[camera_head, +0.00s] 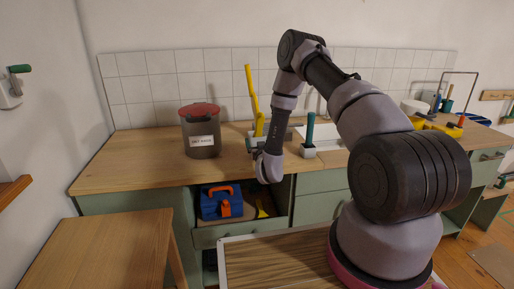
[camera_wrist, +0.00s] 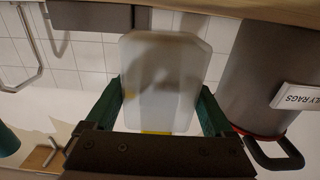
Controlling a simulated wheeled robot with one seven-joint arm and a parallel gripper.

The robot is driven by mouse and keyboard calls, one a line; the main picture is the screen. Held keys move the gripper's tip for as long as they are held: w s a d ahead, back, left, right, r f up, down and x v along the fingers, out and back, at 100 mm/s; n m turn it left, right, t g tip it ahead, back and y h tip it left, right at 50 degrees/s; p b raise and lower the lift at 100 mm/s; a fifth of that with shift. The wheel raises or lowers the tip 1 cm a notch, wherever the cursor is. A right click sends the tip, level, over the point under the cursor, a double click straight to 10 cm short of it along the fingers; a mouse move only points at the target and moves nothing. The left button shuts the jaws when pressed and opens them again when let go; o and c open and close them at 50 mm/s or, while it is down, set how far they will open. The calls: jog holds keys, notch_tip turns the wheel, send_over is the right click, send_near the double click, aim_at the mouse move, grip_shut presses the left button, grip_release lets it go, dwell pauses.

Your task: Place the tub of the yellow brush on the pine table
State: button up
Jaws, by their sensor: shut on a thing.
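The tub of the yellow brush (camera_head: 251,135) is pale grey and at the counter's back part, with the tall yellow handle (camera_head: 249,88) rising from it. My gripper (camera_wrist: 163,92) is shut on this tub, one green finger on each side. The wrist view is upside down and shows the tub (camera_wrist: 165,70) near the counter surface; I cannot tell whether it still touches. A little yellow shows at its rim. The pine table (camera_head: 100,245) is at the lower left in the head view, with its visible top bare.
A grey bin with a red lid, labelled for rags (camera_head: 201,140), stands just left of the tub. A teal-handled brush in a tub (camera_head: 308,150) stands to its right. An open drawer (camera_head: 245,226) below the counter holds a blue toolbox (camera_head: 221,203).

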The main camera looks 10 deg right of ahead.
jog(key=shift+f, duration=1.05)
jog(key=shift+f, duration=0.15)
jog(key=o, duration=1.4)
